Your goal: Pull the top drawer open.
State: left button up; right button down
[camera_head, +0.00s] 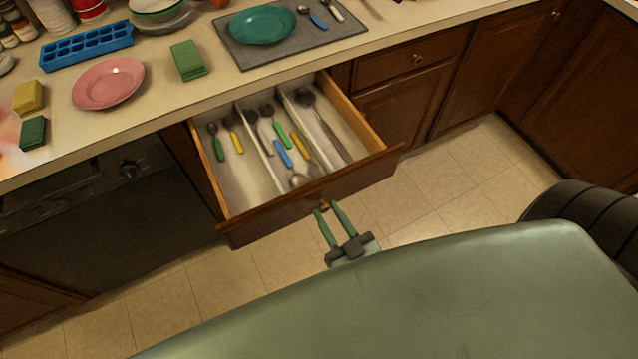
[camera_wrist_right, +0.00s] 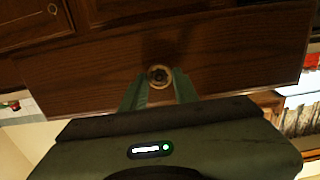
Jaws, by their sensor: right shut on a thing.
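The top drawer (camera_head: 280,219) stands open, pulled well out from the counter. Its inside shows dividers and several spoons and other utensils with green, yellow and blue handles. My right gripper (camera_head: 326,208) is at the drawer front, its two green fingers shut on the round knob (camera_head: 324,205). In the right wrist view the knob (camera_wrist_right: 159,76) sits between the fingertips against the brown drawer front (camera_wrist_right: 225,60). My left gripper is not in view.
The counter above holds a pink plate (camera_head: 108,83), a blue ice tray (camera_head: 88,46), sponges and a teal plate (camera_head: 262,25) on a grey mat (camera_head: 300,45). A dishwasher (camera_head: 100,200) is left of the drawer. Tiled floor (camera_head: 440,190) is clear at right.

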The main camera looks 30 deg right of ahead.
jog(key=shift+s, duration=1.25)
jog(key=c, duration=1.1)
grip_release()
jog(key=s+b, duration=0.1)
jog(key=s, duration=0.6)
jog(key=shift+s+d, duration=0.15)
jog(key=shift+s, duration=0.25)
